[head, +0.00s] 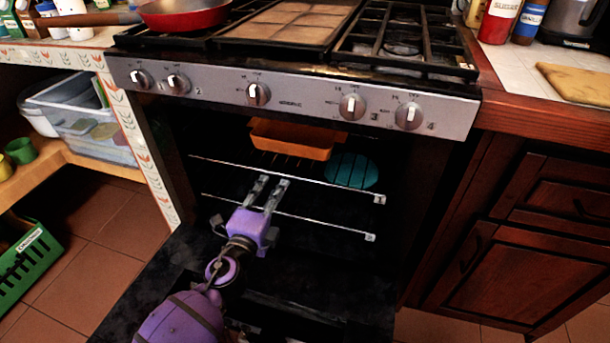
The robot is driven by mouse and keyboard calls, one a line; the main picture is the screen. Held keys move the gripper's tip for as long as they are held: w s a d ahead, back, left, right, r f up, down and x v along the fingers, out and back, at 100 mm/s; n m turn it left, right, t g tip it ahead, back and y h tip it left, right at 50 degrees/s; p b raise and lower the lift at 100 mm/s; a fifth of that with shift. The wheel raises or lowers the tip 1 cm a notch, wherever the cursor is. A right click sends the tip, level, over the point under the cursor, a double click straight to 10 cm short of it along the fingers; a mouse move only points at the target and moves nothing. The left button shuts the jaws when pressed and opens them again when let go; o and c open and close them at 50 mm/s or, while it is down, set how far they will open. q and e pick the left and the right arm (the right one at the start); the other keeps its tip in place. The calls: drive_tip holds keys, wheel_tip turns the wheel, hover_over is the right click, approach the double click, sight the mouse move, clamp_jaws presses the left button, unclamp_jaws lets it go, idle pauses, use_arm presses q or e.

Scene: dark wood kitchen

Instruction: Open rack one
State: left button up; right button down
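The oven (420,115) stands with its door (150,290) folded down and its inside dark. Rack one (330,186), a thin metal rack with a "1" tag at its right end, is the upper rack and sits inside the oven. My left gripper (273,181), purple with grey fingers, reaches over the door to the middle of rack one's front bar. Its two fingers are apart, with the tips at or just below the bar; I cannot tell whether they touch it. My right gripper is out of view.
An orange baking dish (295,139) and a teal oval item (350,170) are at rack one's level. A lower rack (320,225) is tagged 2. Wooden cabinets (520,240) stand right; a green crate (25,262) is on the floor left.

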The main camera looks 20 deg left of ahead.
sight(281, 174)
use_arm(q)
drive_tip(key=w+b, duration=0.1)
drive_tip(key=w, duration=0.6)
drive_tip(key=shift+w, duration=0.15)
clamp_jaws()
